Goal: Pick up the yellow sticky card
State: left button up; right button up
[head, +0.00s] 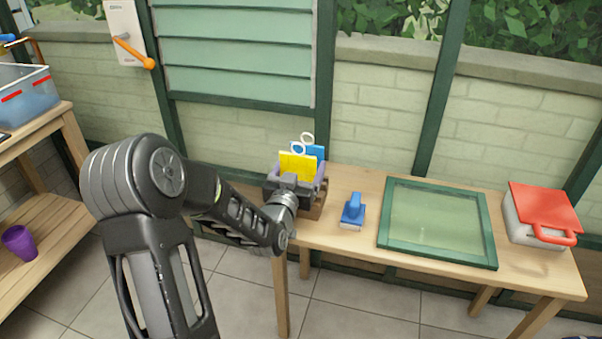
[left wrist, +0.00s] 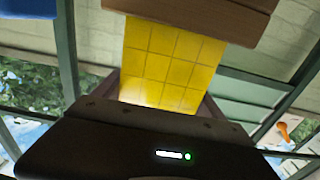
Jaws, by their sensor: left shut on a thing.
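The yellow sticky card (head: 298,164) stands upright at a brown wooden holder (head: 318,204) on the left end of the table. In the left wrist view the card (left wrist: 165,65) shows a grid of squares, and one end is hidden by the holder's wooden edge (left wrist: 215,18). My left gripper (head: 296,176) is shut on the card, with a finger along each side of it. The card's other end is hidden behind the gripper body in the left wrist view. My right gripper is not in view.
A blue card (head: 316,152) and white rings (head: 304,141) stand behind the yellow card. A blue-handled tool (head: 353,211), a green-framed panel (head: 437,262) and a red-lidded box (head: 520,232) are to the right. A purple cup (head: 20,243) sits on the left shelf.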

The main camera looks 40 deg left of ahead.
pick_arm(q)
notch_tip(320, 180, up, 8)
jog(key=shift+f+p, duration=0.15)
jog(key=shift+p, duration=0.5)
jog(key=d+f+m+h, duration=0.2)
jog(key=d+m+h, duration=0.5)
jog(key=d, duration=1.6)
jog(key=h, duration=0.4)
jog(key=shift+w+d+f, duration=0.25)
jog(key=shift+w+d, duration=0.1)
jog(key=shift+w, duration=0.05)
